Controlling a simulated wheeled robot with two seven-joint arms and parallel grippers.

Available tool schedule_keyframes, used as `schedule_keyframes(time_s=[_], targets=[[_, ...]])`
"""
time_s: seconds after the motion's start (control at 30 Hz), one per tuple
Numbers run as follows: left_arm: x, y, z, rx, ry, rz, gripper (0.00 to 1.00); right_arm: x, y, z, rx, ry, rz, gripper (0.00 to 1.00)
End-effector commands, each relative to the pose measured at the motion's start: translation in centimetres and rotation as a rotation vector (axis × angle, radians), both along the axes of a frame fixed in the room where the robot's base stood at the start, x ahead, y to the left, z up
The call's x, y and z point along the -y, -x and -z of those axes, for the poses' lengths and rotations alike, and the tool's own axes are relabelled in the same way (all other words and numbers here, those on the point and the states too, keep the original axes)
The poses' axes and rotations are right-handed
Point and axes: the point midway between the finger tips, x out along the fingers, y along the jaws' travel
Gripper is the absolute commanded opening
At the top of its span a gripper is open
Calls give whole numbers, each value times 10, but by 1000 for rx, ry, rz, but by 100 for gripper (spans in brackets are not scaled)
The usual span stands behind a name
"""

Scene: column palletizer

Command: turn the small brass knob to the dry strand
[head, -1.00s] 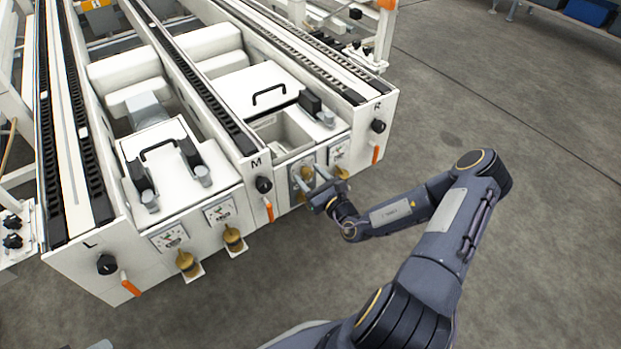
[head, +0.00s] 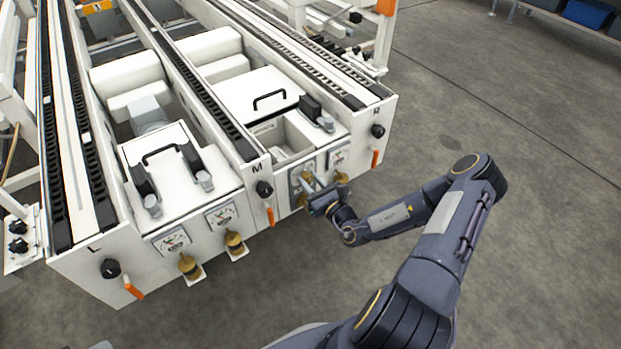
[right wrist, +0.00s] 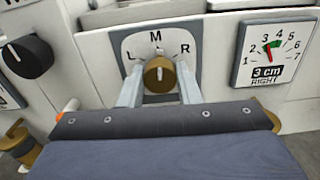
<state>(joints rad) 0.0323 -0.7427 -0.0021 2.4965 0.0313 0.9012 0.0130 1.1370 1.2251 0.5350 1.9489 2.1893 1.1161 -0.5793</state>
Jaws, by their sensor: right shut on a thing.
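The small brass knob (right wrist: 159,73) sits on a light plate (right wrist: 186,38) marked L, M and R. Its pale pointer mark faces up, toward M. My right gripper (right wrist: 159,88) is shut on the knob, one finger on each side. In the head view my right gripper (head: 311,186) is at the front panel of the white machine (head: 212,260), and its fingers partly hide the knob. My left gripper is not in view. Three strands run back from front posts lettered L, M and R.
A gauge (right wrist: 275,52) labelled "3 cm RIGHT" is right of the plate. A black knob (right wrist: 27,56) is to its left. Orange levers (head: 133,287) hang below the black front knobs. Brass knobs (head: 189,266) stick out below the left gauges.

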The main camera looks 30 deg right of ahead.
Motion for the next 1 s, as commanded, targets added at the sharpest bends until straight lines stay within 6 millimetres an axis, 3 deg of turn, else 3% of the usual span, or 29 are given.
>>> schedule_keyframes(time_s=[0.03, 0.4, 1.0], targets=[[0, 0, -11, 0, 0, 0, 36, -1, 0, -4, -7, -35, -1, 7], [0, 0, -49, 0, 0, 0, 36, 0, 0, -4, -33, -367, 0, 7], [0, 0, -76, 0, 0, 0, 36, 0, 0, 0, -67, -837, 0, 7]])
